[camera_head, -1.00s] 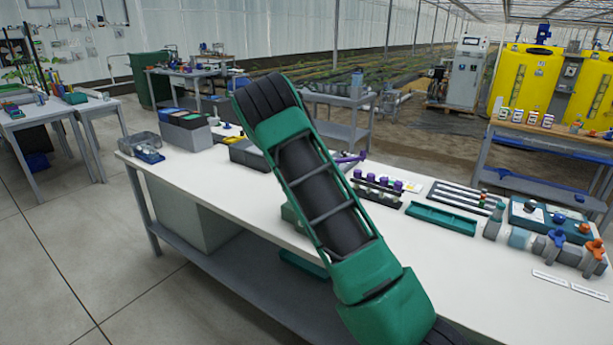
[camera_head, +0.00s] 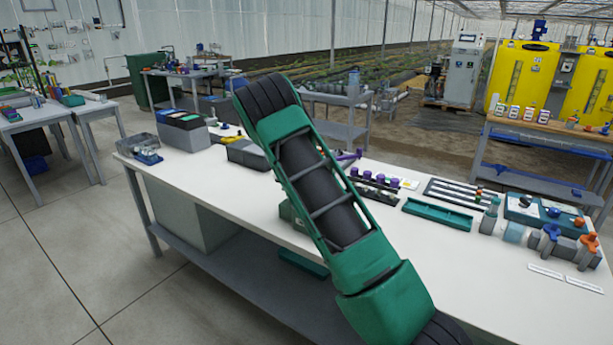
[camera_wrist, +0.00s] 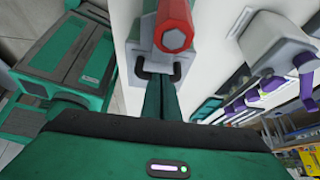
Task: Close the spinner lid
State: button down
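My gripper (camera_wrist: 160,82) shows in the wrist view with its two green fingers side by side and no clear gap between them. Their tips are at a black U-shaped handle (camera_wrist: 178,71) on a pale grey-green part, which I take to be the spinner lid. Whether the tips touch the handle I cannot tell. Just beyond is a red six-sided knob (camera_wrist: 174,39). In the head view my green arm hides the gripper and most of this device; a grey-green piece (camera_head: 291,214) shows left of the arm.
A grey body with a purple lever (camera_wrist: 302,62) stands at right in the wrist view. On the white bench (camera_head: 450,265) are a purple-capped vial rack (camera_head: 374,181), an empty green tray (camera_head: 437,214) and valves (camera_head: 550,233). Grey bins (camera_head: 182,130) stand at the back left.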

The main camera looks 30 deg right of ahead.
jog(key=shift+s+a+f, duration=0.1)
jog(key=shift+a+f, duration=0.1)
jog(key=shift+f, duration=0.25)
jog(key=shift+s+a+f, duration=0.1)
jog(key=shift+a+f, duration=0.1)
jog(key=shift+f, duration=0.2)
jog(key=shift+w+r, duration=0.3)
jog(key=shift+r, duration=0.1)
jog(key=w, duration=0.1)
jog(key=w+r, duration=0.2)
jog(key=w, duration=0.1)
jog(key=shift+a+r, duration=0.25)
jog(key=shift+a, duration=0.05)
notch_tip(320, 180, up, 8)
jog(key=shift+w+a+f, duration=0.15)
jog(key=shift+w+a, duration=0.3)
